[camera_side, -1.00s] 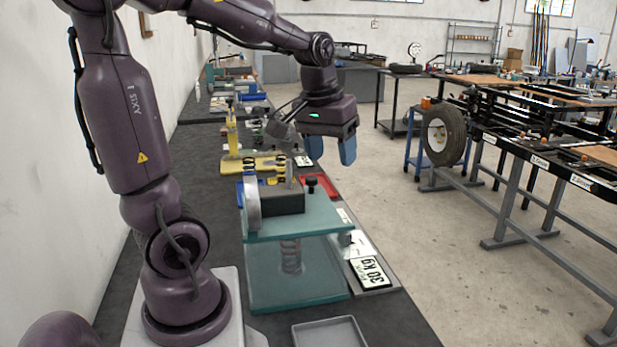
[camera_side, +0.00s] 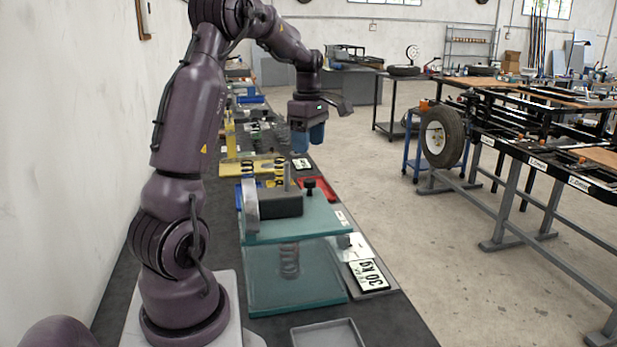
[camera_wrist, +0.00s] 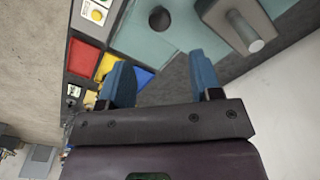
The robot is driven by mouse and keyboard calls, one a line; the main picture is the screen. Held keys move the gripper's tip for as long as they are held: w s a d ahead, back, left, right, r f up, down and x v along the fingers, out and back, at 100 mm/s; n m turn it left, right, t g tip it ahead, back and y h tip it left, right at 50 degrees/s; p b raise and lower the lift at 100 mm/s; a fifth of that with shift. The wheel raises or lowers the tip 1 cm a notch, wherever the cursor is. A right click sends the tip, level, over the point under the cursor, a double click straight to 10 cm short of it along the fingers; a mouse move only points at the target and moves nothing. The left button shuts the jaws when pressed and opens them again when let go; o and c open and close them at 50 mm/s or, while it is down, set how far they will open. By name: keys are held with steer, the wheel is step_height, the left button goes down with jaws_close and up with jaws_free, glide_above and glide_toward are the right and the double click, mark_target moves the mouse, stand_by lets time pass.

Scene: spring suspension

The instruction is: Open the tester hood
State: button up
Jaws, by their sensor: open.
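The tester (camera_side: 262,290) is a teal box with see-through walls standing on the dark bench. A coil spring (camera_side: 289,262) shows inside it. Its teal top plate (camera_side: 312,222) lies level and carries a dark block, an upright metal rod and a black knob (camera_side: 310,188). I cannot tell which part is the hood. My gripper (camera_side: 308,150), with blue fingers, is above and beyond the tester's far side, touching nothing. In the wrist view my gripper (camera_wrist: 160,78) is open and empty, with teal surface (camera_wrist: 165,45) and a grey part with a metal rod (camera_wrist: 248,30) beyond it.
A plate marked 30 kg (camera_side: 368,274) lies right of the tester. A grey tray (camera_side: 328,335) is in front. A yellow stand (camera_side: 250,167) and a red tray (camera_side: 320,192) lie behind it. The wall bounds the left side; the space above the bench's right edge is free.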

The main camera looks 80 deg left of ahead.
mark_target(309, 180)
step_height(309, 180, down, 9)
steer(key=shift+f, duration=0.1)
stand_by(0.3)
